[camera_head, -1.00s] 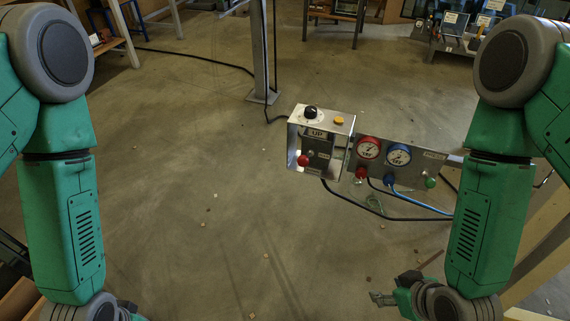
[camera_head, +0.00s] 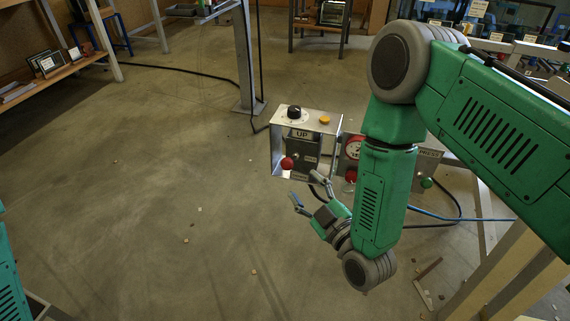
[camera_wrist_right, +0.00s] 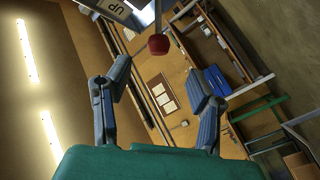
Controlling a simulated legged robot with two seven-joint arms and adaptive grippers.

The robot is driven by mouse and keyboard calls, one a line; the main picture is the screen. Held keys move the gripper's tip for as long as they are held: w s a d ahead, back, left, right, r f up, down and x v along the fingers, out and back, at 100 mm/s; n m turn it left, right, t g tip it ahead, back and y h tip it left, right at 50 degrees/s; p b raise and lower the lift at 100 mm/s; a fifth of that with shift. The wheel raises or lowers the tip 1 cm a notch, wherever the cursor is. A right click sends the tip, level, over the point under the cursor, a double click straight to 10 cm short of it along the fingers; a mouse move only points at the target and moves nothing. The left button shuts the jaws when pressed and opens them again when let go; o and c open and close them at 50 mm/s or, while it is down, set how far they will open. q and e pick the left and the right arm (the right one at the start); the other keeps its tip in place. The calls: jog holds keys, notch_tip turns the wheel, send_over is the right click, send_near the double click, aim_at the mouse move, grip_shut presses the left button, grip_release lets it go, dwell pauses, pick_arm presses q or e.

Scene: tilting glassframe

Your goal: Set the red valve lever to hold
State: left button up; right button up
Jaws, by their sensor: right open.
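The red ball-shaped lever knob (camera_head: 288,163) is at the lower left front of an open metal control box (camera_head: 275,150) with an "UP" label. In the right wrist view the red knob (camera_wrist_right: 158,45) hangs near the top, beyond and between the fingertips. My right gripper (camera_head: 308,190) is open and empty, just below and right of the knob, apart from it. Its two spread fingers also show in the right wrist view (camera_wrist_right: 160,78). My left gripper is out of view. A "hold" mark cannot be made out.
The box top carries a black dial (camera_head: 295,112) and a yellow button (camera_head: 324,120). A gauge panel (camera_head: 424,160) is right of the box, partly hidden by my right arm. A cable and a blue hose run behind that arm. The floor left of the box is clear.

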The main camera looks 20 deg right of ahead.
aim_at(287, 164)
jog(key=x, duration=0.2)
jog(key=b+x, duration=0.1)
jog(key=x, duration=0.2)
jog(key=b+x, duration=0.1)
jog(key=x, duration=0.2)
jog(key=shift+d+f, duration=0.2)
jog(key=shift+d, duration=0.15)
jog(key=shift+x, duration=0.75)
jog(key=shift+a+r, duration=0.1)
jog(key=shift+a, duration=0.05)
jog(key=shift+s, duration=0.1)
grip_shut()
